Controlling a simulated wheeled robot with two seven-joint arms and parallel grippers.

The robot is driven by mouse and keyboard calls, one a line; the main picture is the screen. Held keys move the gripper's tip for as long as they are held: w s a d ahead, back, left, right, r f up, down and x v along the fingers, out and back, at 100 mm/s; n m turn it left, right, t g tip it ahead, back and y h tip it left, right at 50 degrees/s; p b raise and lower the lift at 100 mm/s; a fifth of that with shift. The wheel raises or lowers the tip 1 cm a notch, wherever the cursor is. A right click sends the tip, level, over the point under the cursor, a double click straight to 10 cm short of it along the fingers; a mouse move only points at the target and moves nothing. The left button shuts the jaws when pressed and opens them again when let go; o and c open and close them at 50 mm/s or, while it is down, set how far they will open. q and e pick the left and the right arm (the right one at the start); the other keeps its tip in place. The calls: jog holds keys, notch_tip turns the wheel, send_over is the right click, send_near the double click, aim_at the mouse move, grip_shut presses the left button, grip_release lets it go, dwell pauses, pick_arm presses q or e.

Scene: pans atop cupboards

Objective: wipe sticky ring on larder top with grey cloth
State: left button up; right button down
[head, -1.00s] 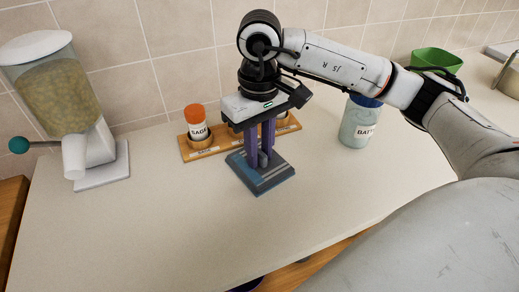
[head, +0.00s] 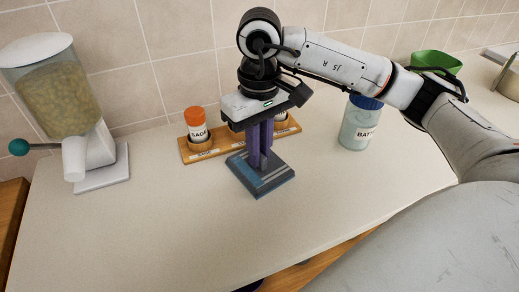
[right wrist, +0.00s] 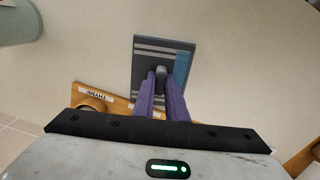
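The grey cloth (head: 261,175) is a flat, square-edged grey pad with blue and pale stripes and a small raised grip in its middle. It lies on the pale larder top (head: 190,215), in front of a spice rack. It also shows in the right wrist view (right wrist: 178,68). My right gripper (head: 260,160) points down over the pad, its purple fingers shut on the raised grip; the fingers show on either side of it in the right wrist view (right wrist: 160,88). I see no sticky ring on the bare top; whether one is under the pad is hidden. My left gripper is not in view.
Behind the pad stands the wooden spice rack (head: 203,153) with an orange-capped sage jar (head: 196,125). A blue-lidded jar (head: 358,128) stands right, a green bowl (head: 436,62) farther back. A grain dispenser (head: 60,95) stands left. The front and left-middle top is clear.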

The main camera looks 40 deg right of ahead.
jog(key=shift+w+d, duration=0.1)
jog(key=shift+w, duration=0.4)
jog(key=shift+w+d+r+b, duration=0.15)
jog(key=shift+w+b, duration=0.2)
jog(key=shift+w, duration=0.4)
jog(key=shift+w+d, duration=0.9)
jog(key=shift+w+a+r, duration=0.1)
jog(key=shift+w+r, duration=0.05)
jog(key=shift+w, duration=0.55)
jog(key=c, duration=2.2)
grip_release()
jog(key=shift+o, duration=1)
jog(key=shift+w+f, duration=0.2)
jog(key=shift+f, duration=0.15)
jog(key=shift+a+r, duration=0.1)
